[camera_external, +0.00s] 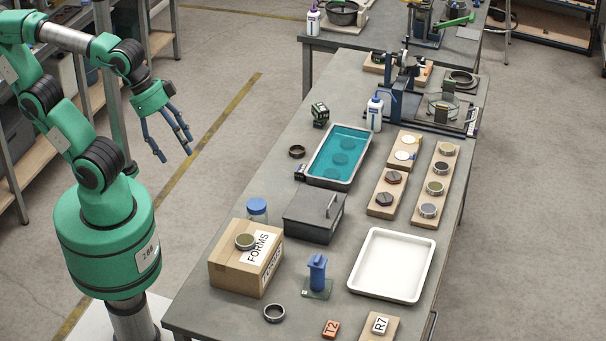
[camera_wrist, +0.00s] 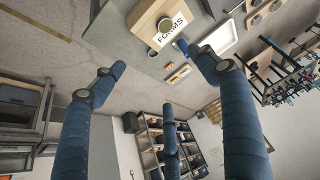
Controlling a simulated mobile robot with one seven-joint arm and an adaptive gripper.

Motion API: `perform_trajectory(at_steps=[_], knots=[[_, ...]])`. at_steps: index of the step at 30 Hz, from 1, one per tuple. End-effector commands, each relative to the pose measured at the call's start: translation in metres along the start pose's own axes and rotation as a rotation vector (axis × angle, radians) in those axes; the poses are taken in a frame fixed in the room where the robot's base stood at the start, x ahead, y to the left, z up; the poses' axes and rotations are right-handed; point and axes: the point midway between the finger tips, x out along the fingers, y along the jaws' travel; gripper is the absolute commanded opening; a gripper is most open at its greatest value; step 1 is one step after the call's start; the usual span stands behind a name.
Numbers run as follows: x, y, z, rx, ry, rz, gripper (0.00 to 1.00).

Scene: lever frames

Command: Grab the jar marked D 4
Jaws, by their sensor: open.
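A clear jar with a blue lid (camera_external: 257,207) stands on the near table, behind the cardboard box marked FORMS (camera_external: 240,273). The box hides its lower part, and I see no D 4 marking on it. I cannot make out this jar in the wrist view. My gripper (camera_external: 174,152) is open and empty, raised over the floor to the left of the table and well apart from the jar. Its blue fingers are spread wide in the wrist view (camera_wrist: 152,60), with the FORMS box (camera_wrist: 150,17) beyond them.
A grey lidded case (camera_external: 313,229) stands close to the jar on the right. A tray of teal liquid (camera_external: 316,174) is behind it. A white tray (camera_external: 392,290) and a blue stamp-like tool (camera_external: 317,271) are nearer.

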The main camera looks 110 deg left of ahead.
Motion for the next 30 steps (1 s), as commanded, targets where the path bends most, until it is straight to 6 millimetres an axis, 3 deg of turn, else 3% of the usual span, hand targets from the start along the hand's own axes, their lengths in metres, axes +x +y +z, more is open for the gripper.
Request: perform_trajectory(at_steps=[8, 14, 20, 30], knots=[[0.003, -0.002, -0.002, -0.002, -0.007, -0.003, 0.73], [0.02, -0.014, -0.014, -0.009, -0.047, -0.019, 0.73], [0.059, -0.042, -0.032, -0.023, -0.126, -0.043, 0.73], [0.15, -0.11, -0.043, -0.055, -0.284, -0.064, 0.73]])
